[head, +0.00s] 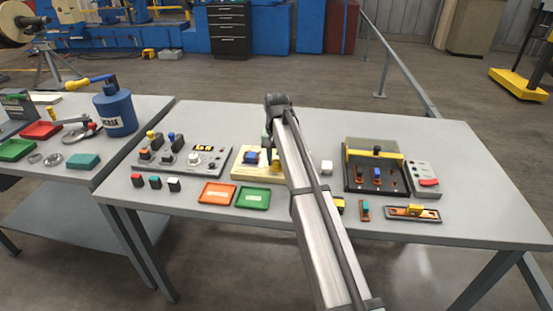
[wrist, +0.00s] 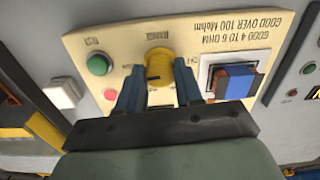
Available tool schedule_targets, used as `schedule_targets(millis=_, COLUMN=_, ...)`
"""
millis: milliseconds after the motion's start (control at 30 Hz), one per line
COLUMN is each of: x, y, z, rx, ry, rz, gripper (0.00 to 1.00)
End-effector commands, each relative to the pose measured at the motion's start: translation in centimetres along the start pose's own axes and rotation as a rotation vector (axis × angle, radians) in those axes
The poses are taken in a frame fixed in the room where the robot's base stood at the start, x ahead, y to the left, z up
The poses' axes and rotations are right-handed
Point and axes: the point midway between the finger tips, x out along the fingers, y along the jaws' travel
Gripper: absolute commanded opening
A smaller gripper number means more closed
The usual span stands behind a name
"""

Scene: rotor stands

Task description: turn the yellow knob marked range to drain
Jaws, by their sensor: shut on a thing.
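The yellow knob (wrist: 160,62) stands on a cream instrument panel (wrist: 120,50), in the upper middle of the wrist view. My gripper (wrist: 160,82) is shut on this knob, with one finger on each side. The knob's lower part and most of the marks around it are hidden or too small to read, so I cannot tell its setting. In the head view my arm comes over the cream panel (head: 243,173) from the front and covers its right part.
Orange (head: 217,193) and green (head: 253,197) trays lie in front; a control box (head: 210,158) stands left.

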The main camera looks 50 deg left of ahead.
Motion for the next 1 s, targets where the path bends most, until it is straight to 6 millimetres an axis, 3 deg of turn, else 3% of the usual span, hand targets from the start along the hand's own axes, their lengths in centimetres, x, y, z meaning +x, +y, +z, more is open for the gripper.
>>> schedule_targets(millis=733, x=-0.04, y=-0.02, z=-0.03, rx=0.092, ry=0.001, rz=0.000, gripper=0.05)
schedule_targets(millis=767, x=-0.04, y=-0.02, z=-0.03, rx=0.092, ry=0.001, rz=0.000, gripper=0.36)
schedule_targets(millis=1000, x=-0.02, y=-0.02, z=-0.02, rx=0.091, ry=0.000, rz=0.000, gripper=0.59)
